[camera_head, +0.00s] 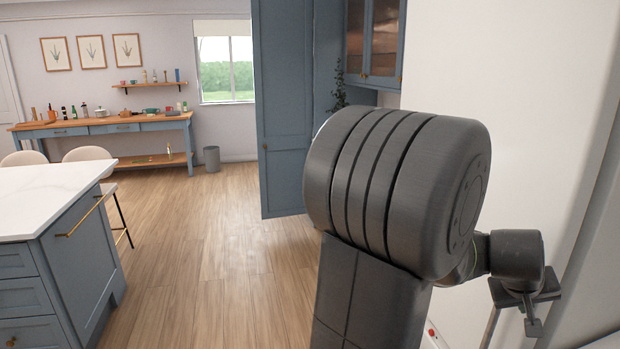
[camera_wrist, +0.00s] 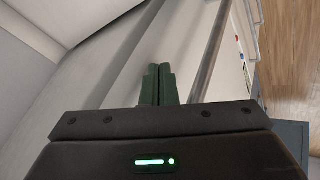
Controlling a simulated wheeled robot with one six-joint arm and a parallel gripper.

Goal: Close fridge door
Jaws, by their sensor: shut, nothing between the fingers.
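A large pale panel, which looks like the fridge door (camera_head: 535,55), fills the right of the head view behind my arm. In the wrist view a pale door-like surface (camera_wrist: 185,50) runs up beside a long grey bar like a handle (camera_wrist: 209,52), with small coloured marks to the right of the bar. I cannot tell how far the door stands open. My gripper (camera_head: 532,328) is at the lower right of the head view, pointing down, partly behind my arm. In the wrist view its fingers (camera_wrist: 159,68) are together and empty, in front of the pale surface; contact is unclear.
A tall blue cabinet (camera_head: 285,110) stands beyond my arm. A white-topped island (camera_head: 45,195) with stools is at the left. A wooden-topped side table (camera_head: 100,125) and a bin (camera_head: 211,159) are at the back. The wooden floor between is clear.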

